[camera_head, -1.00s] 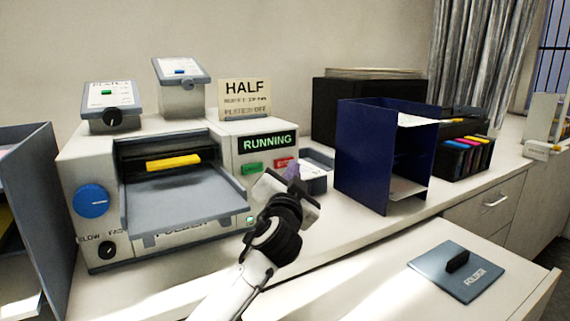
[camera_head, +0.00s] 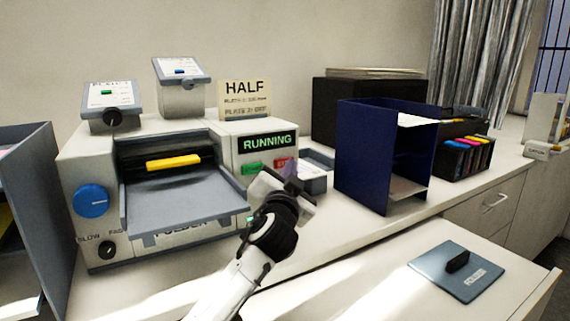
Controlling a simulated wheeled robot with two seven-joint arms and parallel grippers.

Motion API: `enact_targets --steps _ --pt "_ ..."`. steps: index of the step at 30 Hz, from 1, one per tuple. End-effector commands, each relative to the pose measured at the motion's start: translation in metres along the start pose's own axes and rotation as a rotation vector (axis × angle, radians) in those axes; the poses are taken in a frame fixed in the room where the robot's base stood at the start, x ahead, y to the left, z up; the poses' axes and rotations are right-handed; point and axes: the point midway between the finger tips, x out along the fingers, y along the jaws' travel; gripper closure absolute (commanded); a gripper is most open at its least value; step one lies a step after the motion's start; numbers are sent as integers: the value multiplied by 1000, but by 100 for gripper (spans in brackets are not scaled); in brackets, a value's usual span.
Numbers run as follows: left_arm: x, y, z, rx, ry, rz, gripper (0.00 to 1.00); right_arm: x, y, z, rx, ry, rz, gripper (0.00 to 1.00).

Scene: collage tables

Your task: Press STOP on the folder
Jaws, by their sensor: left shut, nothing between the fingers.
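The folder (camera_head: 225,219) is a pale machine on the counter at the left. Its display (camera_head: 268,142) reads RUNNING in green. Below the display are a green button (camera_head: 251,168) and a red button (camera_head: 281,163), which is partly hidden behind my left gripper. My left gripper (camera_head: 290,177) is shut and empty, its tips close in front of the red button. I cannot tell whether they touch it. My right gripper is not in view.
A dark blue open box (camera_head: 362,155) stands right of the folder. A grey tray (camera_head: 316,184) lies between them. A blue-grey plate with a black handle (camera_head: 470,278) lies on the lower white surface. A HALF sign (camera_head: 245,92) stands on top of the folder.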

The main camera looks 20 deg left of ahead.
Motion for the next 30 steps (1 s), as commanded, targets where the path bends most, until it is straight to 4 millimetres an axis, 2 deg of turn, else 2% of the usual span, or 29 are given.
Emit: enact_targets --steps 21,30 --pt "4 -3 2 1 0 -1 100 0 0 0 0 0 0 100" --pt "-4 3 -2 0 -1 2 100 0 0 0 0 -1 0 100"
